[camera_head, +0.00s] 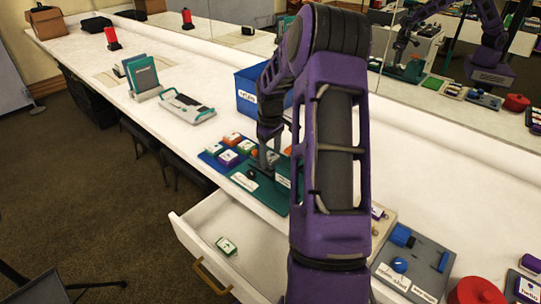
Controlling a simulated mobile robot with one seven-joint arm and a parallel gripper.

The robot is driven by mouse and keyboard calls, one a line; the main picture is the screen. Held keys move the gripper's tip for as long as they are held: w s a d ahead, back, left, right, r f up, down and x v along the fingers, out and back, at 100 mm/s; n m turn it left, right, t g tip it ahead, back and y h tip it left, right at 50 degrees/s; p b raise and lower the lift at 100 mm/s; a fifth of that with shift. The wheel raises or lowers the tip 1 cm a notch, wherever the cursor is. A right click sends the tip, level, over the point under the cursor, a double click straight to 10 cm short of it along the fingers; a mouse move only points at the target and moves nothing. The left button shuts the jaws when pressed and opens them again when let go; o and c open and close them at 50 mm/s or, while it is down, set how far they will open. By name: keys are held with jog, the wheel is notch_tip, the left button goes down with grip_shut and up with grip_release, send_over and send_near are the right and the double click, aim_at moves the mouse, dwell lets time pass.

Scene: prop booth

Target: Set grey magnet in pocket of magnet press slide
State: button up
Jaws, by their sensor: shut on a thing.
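My gripper (267,172) is small in the head view, low over a teal board (272,198) near the front edge of the counter. This board looks like the magnet press; it has a white label (244,181) and a dark round knob (252,174). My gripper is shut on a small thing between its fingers. The thing is too small and too covered to make out, and I see no grey magnet lying elsewhere. The slide's pocket cannot be made out under the gripper. My purple arm hides the right part of the board.
A blue tray (209,158) of colored blocks adjoins the board on the left. A blue bin (244,88) stands behind. An open drawer (205,219) below holds a green-and-white piece (226,246). A grey board (428,262) and a red round object (477,291) are at right.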

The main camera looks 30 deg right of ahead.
jog(key=o, duration=1.4)
jog(key=shift+o, duration=0.2)
notch_tip(320, 180, up, 18)
jog(key=p, duration=0.2)
jog(key=shift+f+p, duration=0.25)
jog(key=shift+p, duration=0.1)
